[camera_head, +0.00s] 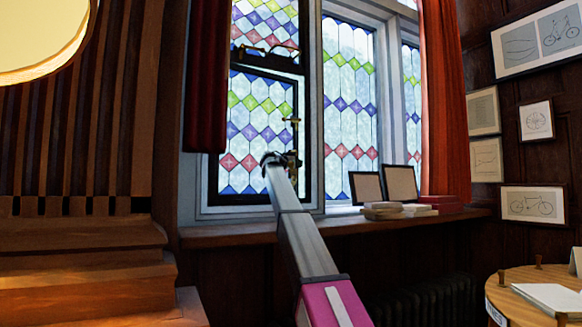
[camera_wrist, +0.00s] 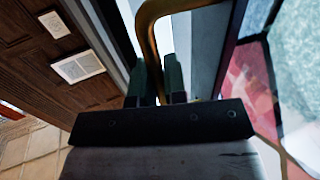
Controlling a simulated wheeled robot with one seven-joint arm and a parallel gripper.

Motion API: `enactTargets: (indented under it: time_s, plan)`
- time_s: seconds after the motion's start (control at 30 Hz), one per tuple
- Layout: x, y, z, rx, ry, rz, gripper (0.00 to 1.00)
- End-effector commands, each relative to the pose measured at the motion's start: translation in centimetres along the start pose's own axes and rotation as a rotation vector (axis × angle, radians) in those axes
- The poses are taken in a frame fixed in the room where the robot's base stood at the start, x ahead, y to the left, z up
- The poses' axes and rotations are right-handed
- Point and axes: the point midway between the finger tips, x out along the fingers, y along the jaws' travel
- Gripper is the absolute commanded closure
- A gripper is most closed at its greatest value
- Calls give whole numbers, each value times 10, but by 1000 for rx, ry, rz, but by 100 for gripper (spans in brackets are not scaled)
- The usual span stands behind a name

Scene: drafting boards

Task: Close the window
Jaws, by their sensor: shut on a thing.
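The window (camera_head: 262,125) is a dark-framed casement with leaded, coloured glass, left of the middle in the head view. Its top edge slants against the fixed frame above, so it looks ajar; the exact gap is hard to tell. My gripper (camera_head: 281,160) is at the lower right side of this casement, at the end of my outstretched arm. In the wrist view my gripper (camera_wrist: 158,80) is shut on the curved brass window handle (camera_wrist: 147,28), which passes between the two fingers. The coloured glass shows at the right of the wrist view.
A wooden sill (camera_head: 370,225) runs below, with two dark-framed panels (camera_head: 401,183) and stacked books (camera_head: 385,211) to the right. A dark red curtain (camera_head: 208,80) hangs at left, a red one (camera_head: 443,100) at right. A round table (camera_head: 510,300) stands lower right.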

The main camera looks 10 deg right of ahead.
Motion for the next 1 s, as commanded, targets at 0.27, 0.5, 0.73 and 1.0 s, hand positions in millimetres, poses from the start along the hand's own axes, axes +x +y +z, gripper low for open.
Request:
enactTargets:
  time_s: [0.27, 0.5, 0.73, 1.0]
  plan:
    - [-4, 12, 0, 1, -1, 34, 100]
    - [-4, 11, 0, 1, 0, 32, 63]
    - [-4, 11, 0, 1, 0, 32, 63]
    - [-30, 11, 1, 1, 1, 31, 63]
